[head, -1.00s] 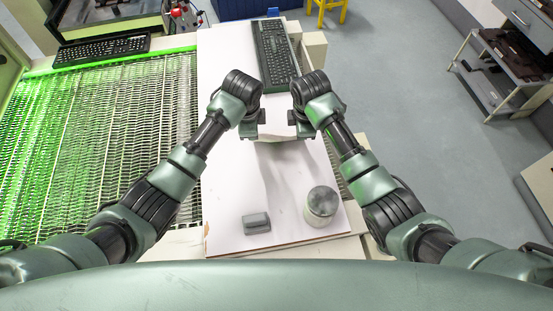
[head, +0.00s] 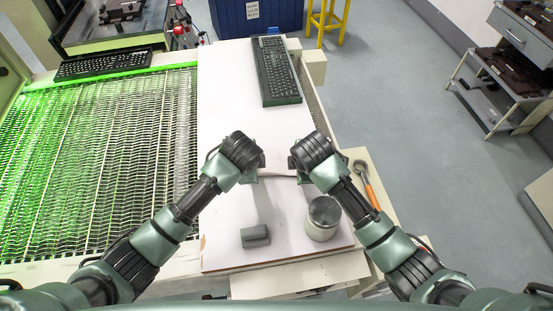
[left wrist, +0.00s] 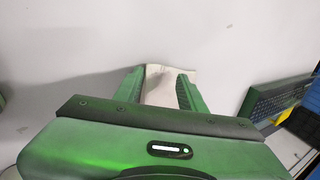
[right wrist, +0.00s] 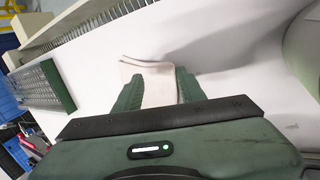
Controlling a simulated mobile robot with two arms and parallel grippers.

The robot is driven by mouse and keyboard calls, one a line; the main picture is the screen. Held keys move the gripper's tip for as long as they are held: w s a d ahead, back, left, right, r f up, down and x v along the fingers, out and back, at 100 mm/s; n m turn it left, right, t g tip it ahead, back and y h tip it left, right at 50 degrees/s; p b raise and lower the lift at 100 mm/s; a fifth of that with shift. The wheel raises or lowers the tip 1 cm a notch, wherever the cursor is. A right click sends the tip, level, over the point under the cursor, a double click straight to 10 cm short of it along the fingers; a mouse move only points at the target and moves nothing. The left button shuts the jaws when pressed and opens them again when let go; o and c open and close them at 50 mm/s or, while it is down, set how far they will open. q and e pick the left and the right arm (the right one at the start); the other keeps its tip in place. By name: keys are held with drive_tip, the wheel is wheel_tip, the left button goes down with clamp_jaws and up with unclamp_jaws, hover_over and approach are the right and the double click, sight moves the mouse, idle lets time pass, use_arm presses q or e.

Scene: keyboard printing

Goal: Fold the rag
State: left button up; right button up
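The rag (head: 279,163) is a small off-white cloth between my two grippers, over the white tabletop. It is bunched into a narrow strip. My left gripper (head: 252,178) has its fingers on both sides of the rag's left end; the cloth (left wrist: 166,86) fills the gap and shows past the fingertips. My right gripper (head: 303,177) has the right end the same way, and the cloth's edge (right wrist: 148,70) sticks out beyond its fingers. Both seem shut on the cloth. The part of the rag beneath the grippers is hidden, so its layers cannot be told.
A grey block (head: 255,237) and a round metal-topped jar (head: 323,216) stand near the table's front. A black keyboard (head: 277,70) lies at the back. An orange-handled tool (head: 367,184) lies at the right. A green-lit mesh conveyor (head: 90,150) runs along the left.

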use_arm(q)
drive_tip(key=v, duration=0.2)
drive_tip(key=shift+r, duration=0.4)
use_arm(e)
drive_tip(key=v, duration=0.2)
drive_tip(key=shift+r, duration=0.45)
use_arm(q)
drive_tip(key=s+v, duration=0.1)
drive_tip(key=v, duration=0.7)
drive_tip(key=shift+s+f, duration=0.35)
drive_tip(key=shift+f, duration=0.05)
use_arm(e)
drive_tip(key=s+v, duration=0.1)
drive_tip(key=v, duration=0.7)
drive_tip(key=shift+s+f, duration=0.35)
drive_tip(key=shift+f, duration=0.1)
